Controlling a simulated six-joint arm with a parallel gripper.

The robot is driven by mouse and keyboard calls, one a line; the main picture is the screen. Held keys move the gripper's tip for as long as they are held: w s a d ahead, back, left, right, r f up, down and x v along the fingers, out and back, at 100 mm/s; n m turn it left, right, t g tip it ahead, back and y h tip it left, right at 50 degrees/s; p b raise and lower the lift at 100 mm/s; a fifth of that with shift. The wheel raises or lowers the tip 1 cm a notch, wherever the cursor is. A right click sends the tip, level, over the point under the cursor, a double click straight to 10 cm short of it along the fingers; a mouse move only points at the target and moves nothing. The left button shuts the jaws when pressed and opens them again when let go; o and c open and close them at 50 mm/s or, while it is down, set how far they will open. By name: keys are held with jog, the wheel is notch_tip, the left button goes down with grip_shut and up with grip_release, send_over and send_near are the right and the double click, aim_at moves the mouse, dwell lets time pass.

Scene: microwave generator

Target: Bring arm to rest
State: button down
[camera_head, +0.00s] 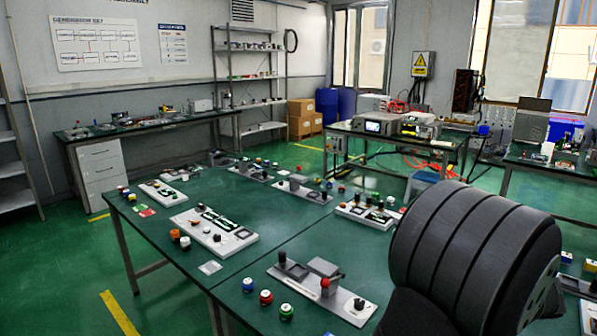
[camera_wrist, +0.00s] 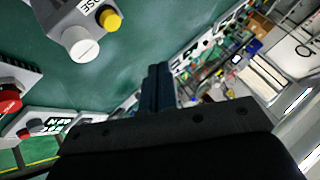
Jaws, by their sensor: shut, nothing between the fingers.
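My gripper (camera_wrist: 158,70) shows in the wrist view, its two dark fingers together with nothing between them. The fingers point over a green tabletop (camera_wrist: 125,50) and touch nothing that I can see. In the head view a large dark rounded link of my arm (camera_head: 470,250) fills the lower right and hides part of the table. The fingers cannot be made out in the head view.
In the wrist view a grey block with a white knob (camera_wrist: 80,44) and a yellow button (camera_wrist: 109,19) is at upper left. A red knob (camera_wrist: 9,99) is at the left edge. In the head view a board with grey blocks (camera_head: 322,288) lies left of my arm. Bare green tabletop (camera_head: 265,215) lies between the boards.

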notch_tip(320, 180, down, 4)
jog(key=shift+w+d+r, duration=0.1)
jog(key=shift+d, duration=0.05)
notch_tip(320, 180, up, 5)
jog(key=shift+f, duration=3.05)
jog(key=c, duration=2.1)
grip_release()
